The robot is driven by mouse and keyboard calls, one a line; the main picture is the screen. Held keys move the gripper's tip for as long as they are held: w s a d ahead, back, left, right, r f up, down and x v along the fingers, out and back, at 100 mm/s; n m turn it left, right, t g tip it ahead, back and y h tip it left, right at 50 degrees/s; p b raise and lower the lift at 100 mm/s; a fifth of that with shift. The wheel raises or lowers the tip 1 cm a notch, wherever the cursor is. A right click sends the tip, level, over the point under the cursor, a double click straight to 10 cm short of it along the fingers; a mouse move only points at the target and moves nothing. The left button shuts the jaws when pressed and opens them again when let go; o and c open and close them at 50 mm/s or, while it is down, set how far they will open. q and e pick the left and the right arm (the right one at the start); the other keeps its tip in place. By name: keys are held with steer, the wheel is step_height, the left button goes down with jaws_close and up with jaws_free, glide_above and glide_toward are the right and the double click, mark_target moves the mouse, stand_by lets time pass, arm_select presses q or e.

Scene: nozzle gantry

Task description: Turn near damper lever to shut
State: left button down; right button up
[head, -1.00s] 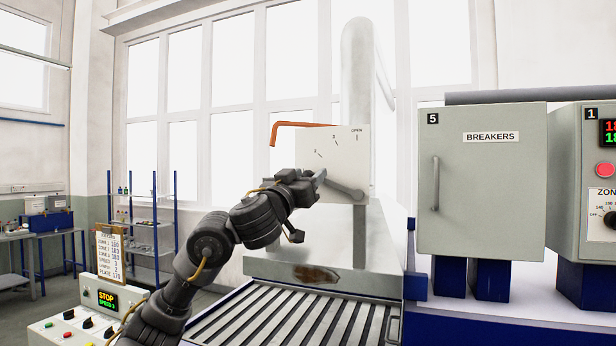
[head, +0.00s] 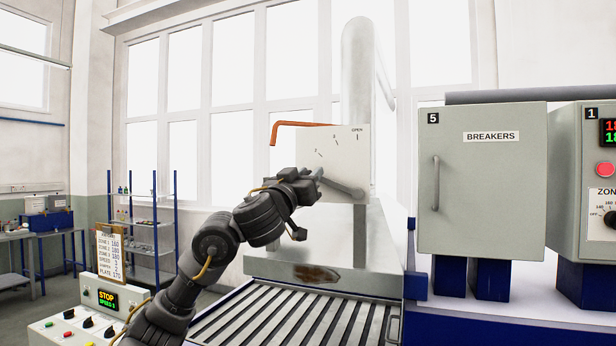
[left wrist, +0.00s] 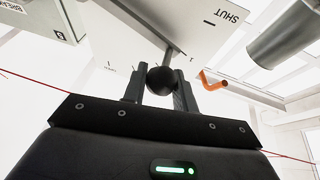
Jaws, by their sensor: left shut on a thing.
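The near damper lever (head: 343,187) is a grey bar on a pale damper plate (head: 348,152) with marks and the word OPEN at its top right. The lever points left and slightly up from its lower right end. My left gripper (head: 316,175) is at its free end. In the left wrist view, the left gripper (left wrist: 160,84) is shut on the lever's dark round knob (left wrist: 160,79), with a finger on each side. The word SHUT shows on the plate (left wrist: 205,22) there. My right gripper is in neither view.
An orange bent bar (head: 300,125) sticks out left of the plate's top, above my gripper. A grey breaker cabinet (head: 482,185) stands to the right. A slatted roller bed (head: 290,315) lies below, and a control box (head: 95,310) is at the lower left.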

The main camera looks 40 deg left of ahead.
arm_select(q)
steer(key=f+n+y+b, duration=0.1)
steer(key=n+b, duration=0.1)
steer(key=f+n+y+b, duration=0.1)
steer(key=f+n+b, duration=0.1)
steer(key=f+n+g+y+b, duration=0.1)
steer(key=n+b, duration=0.1)
steer(key=b, duration=0.1)
steer(key=shift+s+a+f+n+y, duration=0.1)
steer(key=shift+a+f+n+y, duration=0.1)
steer(key=shift+a+n+y, duration=0.15)
steer(key=c, duration=1.1)
jaws_free()
steer(key=shift+a, duration=0.1)
steer(key=shift+s, duration=0.1)
